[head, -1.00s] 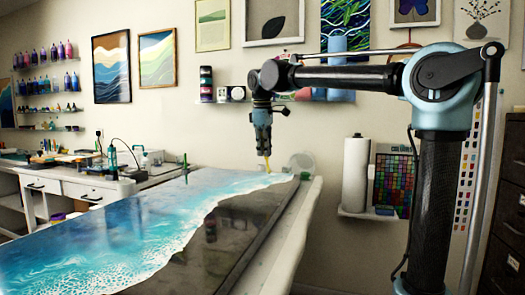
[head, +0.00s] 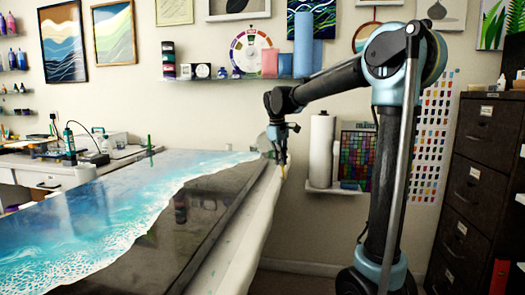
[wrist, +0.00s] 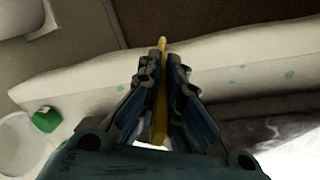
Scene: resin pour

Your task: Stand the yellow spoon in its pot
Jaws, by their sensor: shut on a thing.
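My gripper (head: 282,161) hangs pointing down beyond the far right edge of the table. In the wrist view its two fingers (wrist: 162,70) are closed on the yellow spoon (wrist: 160,103), which runs lengthwise between them, its far tip sticking out past the fingertips. In the head view only a short yellow end of the spoon (head: 284,173) shows below the fingers. I cannot make out the spoon's pot for certain in either view.
The long blue and white resin table (head: 110,205) fills the left, with a pale covered edge (head: 225,235) on its right side. A wall shelf (head: 335,189) holds a paper roll (head: 320,150). Dark filing cabinets (head: 478,170) stand at right. A small green object (wrist: 46,118) lies left of my gripper.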

